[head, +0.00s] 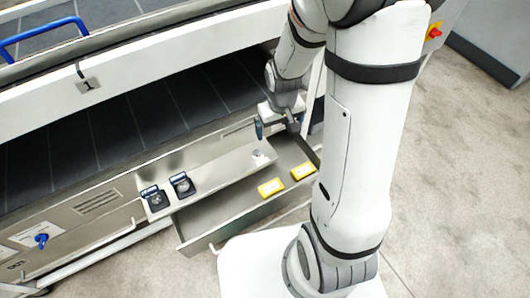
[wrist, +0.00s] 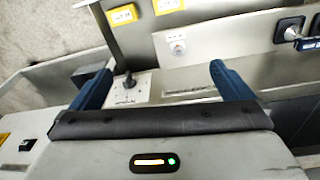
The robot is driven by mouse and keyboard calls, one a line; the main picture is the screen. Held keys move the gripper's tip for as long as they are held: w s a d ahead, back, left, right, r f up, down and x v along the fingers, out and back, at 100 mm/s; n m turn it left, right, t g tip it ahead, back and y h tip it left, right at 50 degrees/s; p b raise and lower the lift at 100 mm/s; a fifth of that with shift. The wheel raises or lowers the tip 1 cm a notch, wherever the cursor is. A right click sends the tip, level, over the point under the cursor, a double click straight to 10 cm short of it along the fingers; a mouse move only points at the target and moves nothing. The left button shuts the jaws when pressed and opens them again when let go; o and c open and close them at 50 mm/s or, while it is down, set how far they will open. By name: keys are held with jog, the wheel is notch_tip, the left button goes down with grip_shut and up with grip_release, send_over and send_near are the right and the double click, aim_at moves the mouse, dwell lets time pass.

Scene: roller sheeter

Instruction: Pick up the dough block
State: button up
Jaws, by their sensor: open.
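No plain dough block can be made out in either view. Two yellow blocks with pale labels lie apart in the open drawer, a left one (head: 271,187) and a right one (head: 302,171). They also show at the top of the wrist view, one at left (wrist: 124,15) and one at the top edge (wrist: 168,5); I cannot tell whether either is the dough block. My gripper (head: 279,126) is open, above the back of the shelf by the drawer. In the wrist view its blue fingers (wrist: 160,84) stand wide apart with nothing held between them.
A metal shelf (head: 215,187) beside the drawer (head: 225,229) carries two black devices (head: 182,184) at its left end. A small plate with a dark knob (wrist: 128,82) shows between the fingers. The machine's dark belt (head: 130,125) lies behind.

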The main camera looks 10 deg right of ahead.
notch_tip(320, 180, down, 19)
jog(key=w+b, duration=0.1)
jog(key=b, duration=0.4)
jog(key=n+g+b, duration=0.1)
jog(key=n+b, duration=0.1)
jog(key=b, duration=0.1)
send_over(273, 190)
jog(key=f, duration=1.3)
jog(key=shift+w+f, duration=0.15)
jog(key=shift+w, duration=0.2)
jog(key=f+b, duration=0.2)
jog(key=b, duration=0.1)
jog(key=f+b, duration=0.6)
jog(key=shift+s, duration=0.3)
jog(key=shift+r, duration=0.1)
jog(key=shift+c, duration=0.3)
jog(key=c, duration=0.8)
jog(key=shift+r, duration=0.1)
